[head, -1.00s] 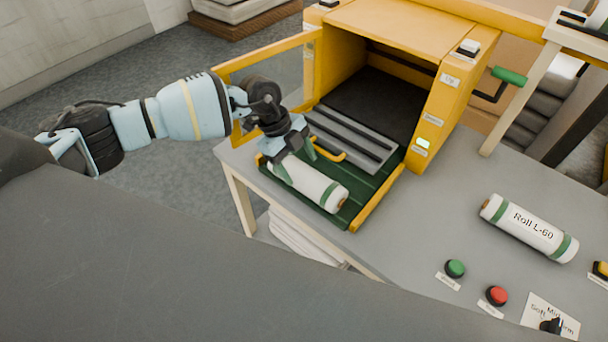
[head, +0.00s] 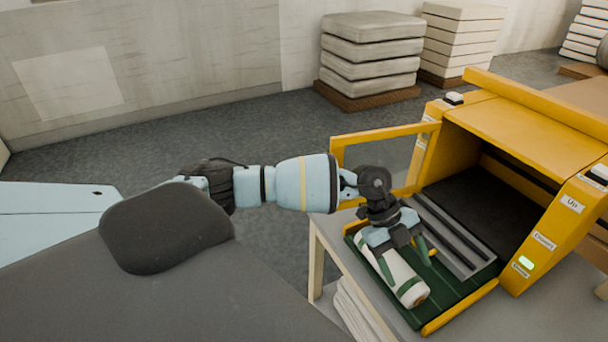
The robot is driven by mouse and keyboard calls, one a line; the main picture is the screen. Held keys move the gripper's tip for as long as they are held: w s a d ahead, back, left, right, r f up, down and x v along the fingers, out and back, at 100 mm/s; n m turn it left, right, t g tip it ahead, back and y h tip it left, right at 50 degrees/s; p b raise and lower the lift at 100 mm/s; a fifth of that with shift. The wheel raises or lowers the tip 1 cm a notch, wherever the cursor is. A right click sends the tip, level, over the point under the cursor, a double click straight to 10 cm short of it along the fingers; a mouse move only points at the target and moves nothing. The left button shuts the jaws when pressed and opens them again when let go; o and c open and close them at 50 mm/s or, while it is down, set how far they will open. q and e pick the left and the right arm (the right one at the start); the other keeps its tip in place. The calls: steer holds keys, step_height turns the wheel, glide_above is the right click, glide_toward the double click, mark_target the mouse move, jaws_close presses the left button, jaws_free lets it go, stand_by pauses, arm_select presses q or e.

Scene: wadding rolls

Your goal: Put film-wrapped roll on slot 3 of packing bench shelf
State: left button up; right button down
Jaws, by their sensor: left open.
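The gripper hides part of the roll's upper side. My right gripper is out of view. No packing bench shelf or numbered slot shows in this view.
A yellow-framed clear door (head: 385,131) stands open behind my left arm. The machine's front has labelled buttons and a lit green light (head: 526,262). Stacks of grey pads (head: 370,55) and pale pads (head: 462,40) stand on the floor behind. The floor at the left is clear.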

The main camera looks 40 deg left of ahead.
arm_select(q)
steer(key=s+d+r+n+t+h, duration=0.2)
steer(key=s+d+r+t+h, duration=0.1)
steer(key=s+d+r+h, duration=0.25)
steer(key=s+d+r+n+t+h, duration=0.1)
steer(key=s+d+r+t+h, duration=0.25)
steer(key=d+h, duration=0.45)
steer(key=a+f+n+t+y, duration=1)
steer(key=f+n+y, duration=0.4)
steer(key=n, duration=0.1)
steer(key=s+a+f+n+g+y, duration=0.2)
steer(key=s+a+f, duration=0.3)
steer(key=s+f, duration=0.3)
steer(key=s+a+f+n+g+y, duration=0.1)
steer(key=s+a+f+g+y, duration=0.2)
steer(key=s+f, duration=0.5)
steer(key=shift+s+a+f+n+g+y, duration=0.25)
steer(key=shift+a+n+g+y, duration=0.25)
steer(key=shift+a, duration=0.65)
steer(key=shift+c, duration=0.4)
steer(key=shift+w, duration=0.15)
